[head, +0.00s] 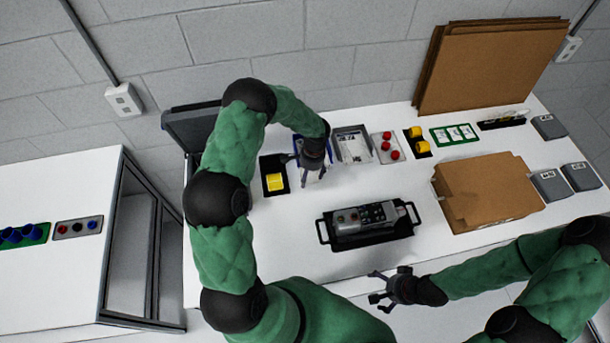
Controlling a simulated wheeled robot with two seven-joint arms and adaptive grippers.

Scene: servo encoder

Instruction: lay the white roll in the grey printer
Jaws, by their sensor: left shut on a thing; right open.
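My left gripper (308,168) points down over the blue-edged tray (298,143) at the back of the table. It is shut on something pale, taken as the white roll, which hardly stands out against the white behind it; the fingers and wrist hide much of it. A grey device (362,215) with red buttons and a dark panel lies in a black carrier with two handles, mid-table; I cannot tell for sure that it is the printer. My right gripper (380,288) is open and empty, in front of the table's front edge, apart from the carrier.
A yellow item (275,182) sits in a black tray. A grey tray (340,132), red knobs (388,146) and yellow parts (417,138) line the back. A cardboard box (488,190) and grey boxes (551,184) stand right. Table left of the carrier is clear.

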